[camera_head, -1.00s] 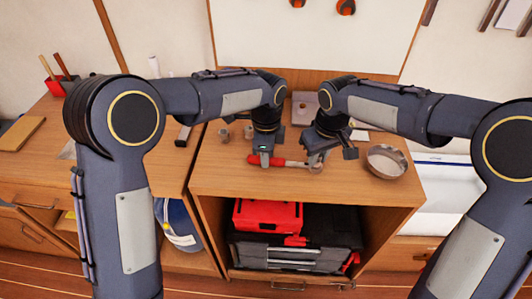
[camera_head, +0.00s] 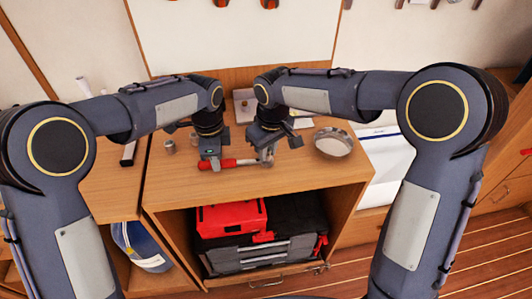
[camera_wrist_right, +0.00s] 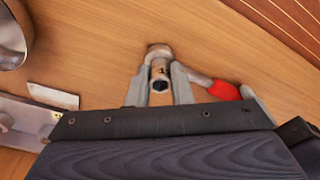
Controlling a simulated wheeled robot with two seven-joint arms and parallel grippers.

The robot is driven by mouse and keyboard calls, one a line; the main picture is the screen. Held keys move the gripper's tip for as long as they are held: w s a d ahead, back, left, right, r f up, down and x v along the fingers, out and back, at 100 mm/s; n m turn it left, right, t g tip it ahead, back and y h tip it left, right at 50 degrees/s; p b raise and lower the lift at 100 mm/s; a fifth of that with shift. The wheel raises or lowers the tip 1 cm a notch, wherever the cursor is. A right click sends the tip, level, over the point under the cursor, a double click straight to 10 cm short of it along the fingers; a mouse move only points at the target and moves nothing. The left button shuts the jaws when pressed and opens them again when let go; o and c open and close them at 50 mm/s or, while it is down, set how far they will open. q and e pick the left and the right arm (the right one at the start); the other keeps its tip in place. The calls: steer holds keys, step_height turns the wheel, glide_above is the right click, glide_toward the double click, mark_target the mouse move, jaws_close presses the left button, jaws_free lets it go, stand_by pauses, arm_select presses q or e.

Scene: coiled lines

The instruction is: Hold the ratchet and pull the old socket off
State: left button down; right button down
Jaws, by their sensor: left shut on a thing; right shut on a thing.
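The ratchet with a red handle (camera_head: 230,163) lies level, low over the wooden cabinet top. My left gripper (camera_head: 212,163) is shut on its handle. My right gripper (camera_head: 266,160) is at the head end, to the right. In the right wrist view, the old socket (camera_wrist_right: 160,79), a metal cylinder with a dark opening, sits between the right fingers (camera_wrist_right: 158,88), which are shut on it. The round ratchet head (camera_wrist_right: 158,51) shows just beyond it, and the two appear to touch. Part of the red handle (camera_wrist_right: 225,90) also shows there.
A round metal dish (camera_head: 333,143) stands to the right on the cabinet top (camera_head: 300,172). A small grey socket (camera_head: 170,147) stands at the left. A red and black toolbox (camera_head: 232,217) fills the shelf below. The front of the top is clear.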

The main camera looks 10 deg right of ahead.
mark_target(268, 154)
steer(key=shift+r, duration=0.45)
stand_by(0.6)
steer(key=shift+r, duration=0.5)
steer(key=shift+r, duration=1.8)
arm_select(q)
steer(key=c, duration=1.1)
jaws_free()
steer(key=shift+c, duration=0.2)
